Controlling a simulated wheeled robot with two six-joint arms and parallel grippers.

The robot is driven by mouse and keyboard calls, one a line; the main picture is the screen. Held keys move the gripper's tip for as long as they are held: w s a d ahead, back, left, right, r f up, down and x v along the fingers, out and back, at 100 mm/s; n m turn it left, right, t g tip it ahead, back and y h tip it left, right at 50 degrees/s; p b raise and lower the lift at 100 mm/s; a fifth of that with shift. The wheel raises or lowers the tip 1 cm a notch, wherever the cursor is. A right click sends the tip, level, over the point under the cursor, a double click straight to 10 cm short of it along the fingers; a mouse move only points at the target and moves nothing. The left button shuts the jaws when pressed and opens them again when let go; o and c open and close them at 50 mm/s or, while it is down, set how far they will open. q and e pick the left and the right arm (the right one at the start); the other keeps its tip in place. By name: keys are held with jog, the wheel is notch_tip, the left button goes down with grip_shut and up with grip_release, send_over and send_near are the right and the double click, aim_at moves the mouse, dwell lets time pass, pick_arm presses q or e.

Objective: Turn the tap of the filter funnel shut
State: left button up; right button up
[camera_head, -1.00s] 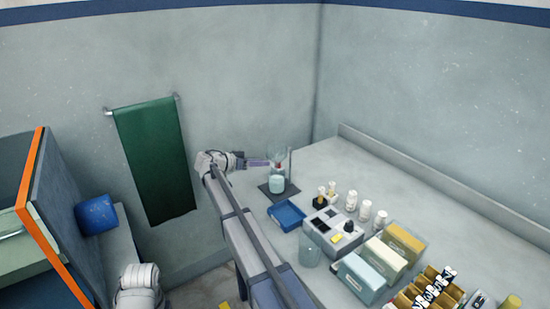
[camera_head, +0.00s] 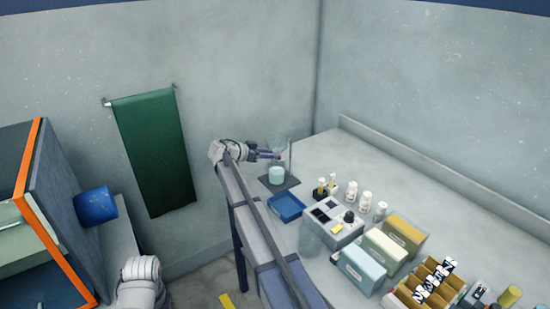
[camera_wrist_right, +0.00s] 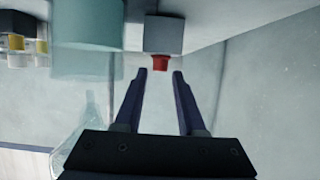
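The filter funnel (camera_head: 279,147) is clear glass on a thin stand with a dark base (camera_head: 292,182), at the far end of the bench in the head view. A pale teal beaker (camera_head: 277,175) stands under it. My right gripper (camera_head: 281,154) reaches in from the left at the funnel's height. In the right wrist view my right gripper (camera_wrist_right: 159,73) has its fingers apart with nothing between them. A red piece (camera_wrist_right: 160,62), apparently the tap's handle, shows just past the fingertips, roughly centred. Contact cannot be told. My left gripper is out of view.
A blue tray (camera_head: 286,207) lies in front of the stand. A grey device (camera_head: 332,222), several small white bottles (camera_head: 352,193) and box files (camera_head: 386,247) stand nearer. A green towel (camera_head: 152,150) hangs on the wall.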

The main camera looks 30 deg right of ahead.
jog(key=x, duration=0.2)
jog(key=shift+d+f+b, duration=0.15)
jog(key=shift+d+b, duration=0.15)
jog(key=shift+d, duration=0.05)
grip_shut()
